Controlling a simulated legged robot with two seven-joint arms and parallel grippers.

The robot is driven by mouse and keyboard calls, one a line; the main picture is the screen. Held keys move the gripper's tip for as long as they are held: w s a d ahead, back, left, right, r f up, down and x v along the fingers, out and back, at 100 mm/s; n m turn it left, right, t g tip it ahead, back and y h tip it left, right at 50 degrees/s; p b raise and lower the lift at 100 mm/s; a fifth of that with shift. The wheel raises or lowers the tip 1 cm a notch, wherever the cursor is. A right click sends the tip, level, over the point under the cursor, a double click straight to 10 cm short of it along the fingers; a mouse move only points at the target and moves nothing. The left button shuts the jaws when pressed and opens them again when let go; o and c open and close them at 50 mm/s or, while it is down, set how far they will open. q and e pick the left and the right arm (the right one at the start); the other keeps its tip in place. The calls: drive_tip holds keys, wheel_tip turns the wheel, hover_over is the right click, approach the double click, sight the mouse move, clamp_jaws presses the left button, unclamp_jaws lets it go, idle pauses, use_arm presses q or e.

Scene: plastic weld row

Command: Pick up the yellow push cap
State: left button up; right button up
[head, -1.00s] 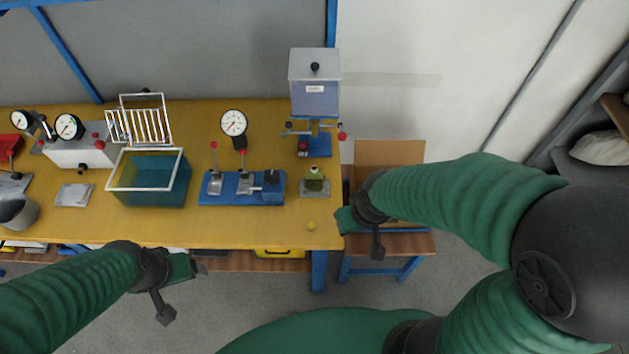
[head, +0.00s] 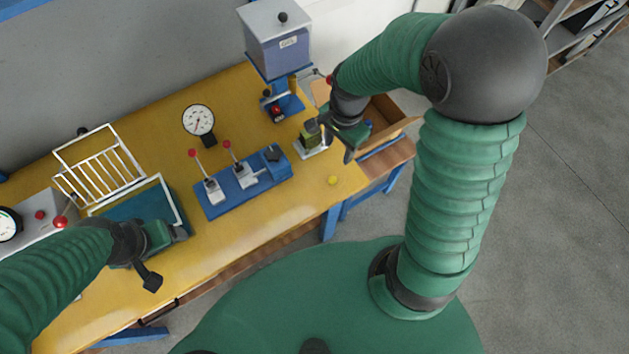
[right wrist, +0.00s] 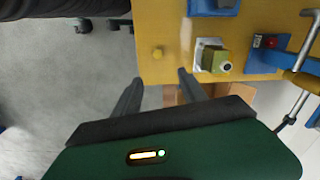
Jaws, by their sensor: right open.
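The yellow push cap (head: 333,180) is a small round piece on the yellow bench top, near its front right corner. In the right wrist view the cap (right wrist: 157,53) lies beyond the fingertips, close to the bench edge. My right gripper (head: 338,140) is open and empty, above the right end of the bench and apart from the cap. In the wrist view its two dark fingers (right wrist: 160,80) point toward the bench, with the cap ahead of the gap. My left gripper (head: 150,262) hangs by the teal bin; its jaw opening cannot be made out.
An olive-green block on a pale plate (head: 312,142) sits beside the cap. A blue lever fixture (head: 240,185), a dial gauge (head: 199,122), a press (head: 277,45) and a teal bin (head: 165,195) with a white rack stand on the bench. A cardboard box (head: 392,115) is at right.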

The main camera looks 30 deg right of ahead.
drive_tip(key=f, duration=0.1)
approach(332, 179)
drive_tip(key=shift+s+d+f+b, duration=0.1)
drive_tip(key=shift+d+f+b, duration=0.25)
drive_tip(key=shift+d+f, duration=0.8)
drive_tip(key=a+f, duration=0.3)
drive_tip(key=shift+f, duration=0.35)
wheel_tip(332, 179, down, 2)
drive_tip(key=shift+f, duration=0.15)
drive_tip(key=shift+d+f, duration=0.25)
drive_tip(key=shift+d, duration=0.5)
drive_tip(key=shift+c, duration=0.7)
drive_tip(key=c, duration=0.5)
drive_tip(key=shift+a, duration=0.3)
clamp_jaws()
use_arm(q)
drive_tip(key=shift+s+d, duration=0.1)
drive_tip(key=shift+d, duration=0.3)
use_arm(e)
drive_tip(key=shift+a+r, duration=0.1)
